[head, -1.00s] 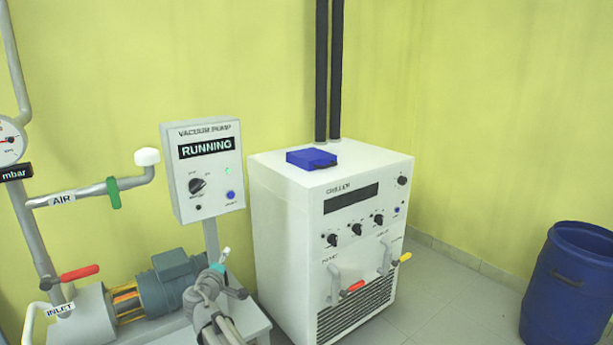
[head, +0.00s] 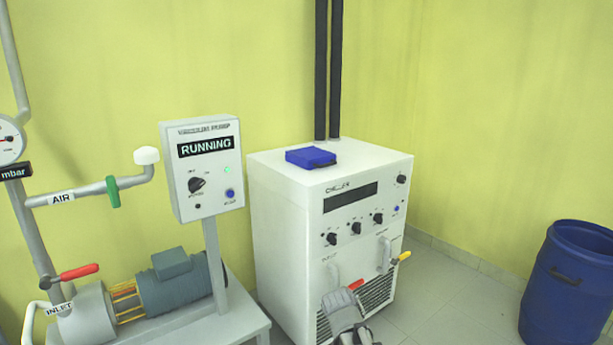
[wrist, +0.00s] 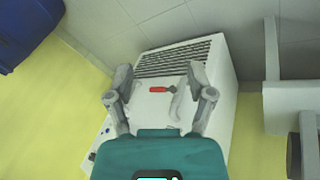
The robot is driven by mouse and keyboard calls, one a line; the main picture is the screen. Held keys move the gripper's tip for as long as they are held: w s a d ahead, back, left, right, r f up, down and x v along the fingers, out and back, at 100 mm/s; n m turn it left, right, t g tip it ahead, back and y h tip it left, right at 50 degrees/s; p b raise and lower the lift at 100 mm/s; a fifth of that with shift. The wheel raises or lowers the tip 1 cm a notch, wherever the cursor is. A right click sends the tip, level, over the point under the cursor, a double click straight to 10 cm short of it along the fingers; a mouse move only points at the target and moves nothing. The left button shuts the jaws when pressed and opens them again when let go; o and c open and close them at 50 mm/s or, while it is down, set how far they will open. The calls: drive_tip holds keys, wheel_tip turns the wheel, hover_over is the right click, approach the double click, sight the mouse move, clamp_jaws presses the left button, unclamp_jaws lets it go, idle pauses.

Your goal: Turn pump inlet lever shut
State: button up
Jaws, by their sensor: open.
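The pump inlet lever (head: 80,271) has a red handle and sits on the pipe just above the INLET label at the lower left of the head view. Its handle points right and slightly up, across the upright pipe. I cannot make it out in the wrist view. My gripper (wrist: 160,78) is open and empty in the wrist view, its two fingers apart above the chiller's front. Grey parts of my arm show low in front of the chiller in the head view, well right of the lever.
The white chiller (head: 284,215) stands right of the pump, with its own red lever (head: 356,284) and yellow lever (head: 405,256). The red one also shows between my fingers in the wrist view (wrist: 160,90). The vacuum pump panel (head: 205,160) reads RUNNING. A blue barrel (head: 565,300) stands right.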

drive_tip(key=s+d+f+m+g+y, duration=0.1)
drive_tip(key=s+d+g+y, duration=0.1)
drive_tip(key=s, duration=0.3)
drive_tip(key=s+d+f+g+y, duration=0.1)
drive_tip(key=s+g+y, duration=0.1)
drive_tip(key=s, duration=0.3)
wheel_tip(320, 180, up, 30)
drive_tip(key=p, duration=2.9)
drive_tip(key=shift+w+f+t, duration=0.25)
drive_tip(key=shift+w+t, duration=0.05)
drive_tip(key=shift+w, duration=0.05)
drive_tip(key=shift+d, duration=0.1)
